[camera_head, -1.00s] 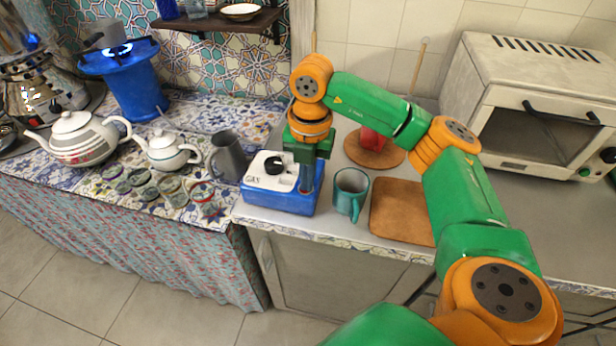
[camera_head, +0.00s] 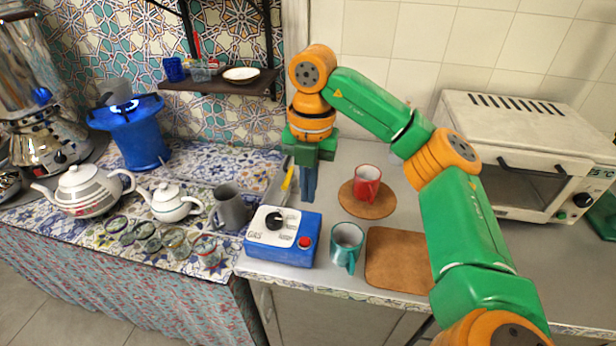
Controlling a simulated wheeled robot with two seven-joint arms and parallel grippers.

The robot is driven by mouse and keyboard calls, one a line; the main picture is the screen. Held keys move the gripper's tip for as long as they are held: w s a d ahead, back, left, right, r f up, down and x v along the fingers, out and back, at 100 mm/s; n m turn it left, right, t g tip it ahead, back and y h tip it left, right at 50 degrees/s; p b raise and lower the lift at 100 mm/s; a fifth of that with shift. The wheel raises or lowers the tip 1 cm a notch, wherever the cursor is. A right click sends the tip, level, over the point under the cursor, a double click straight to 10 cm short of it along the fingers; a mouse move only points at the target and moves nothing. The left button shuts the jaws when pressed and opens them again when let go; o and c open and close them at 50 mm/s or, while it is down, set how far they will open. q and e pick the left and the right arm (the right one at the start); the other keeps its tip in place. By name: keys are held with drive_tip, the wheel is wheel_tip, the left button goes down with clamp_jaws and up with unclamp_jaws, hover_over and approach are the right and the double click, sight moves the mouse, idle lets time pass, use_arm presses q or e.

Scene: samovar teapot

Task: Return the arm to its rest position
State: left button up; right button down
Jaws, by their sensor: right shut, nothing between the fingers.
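My right arm comes in from the lower right, in green and orange. Its gripper (camera_head: 308,196) points down and is shut and empty. It hangs just behind the blue gas box (camera_head: 285,252) with a black knob and a red button, and partly in front of the grey counter. A yellow-handled tool (camera_head: 287,179) shows beside the fingers at the left. My left gripper is out of view.
A teal mug (camera_head: 346,249), a brown board (camera_head: 397,259) and a red mug (camera_head: 367,183) on a round board are near the arm. A toaster oven (camera_head: 530,150) stands right. Teapots (camera_head: 90,190), small glasses and a blue burner (camera_head: 137,140) stand left. A shelf (camera_head: 225,84) hangs above.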

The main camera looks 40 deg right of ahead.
drive_tip(key=shift+s+a+r, duration=0.1)
drive_tip(key=shift+a+r, duration=0.1)
drive_tip(key=shift+r, duration=0.25)
drive_tip(key=shift+d, duration=0.1)
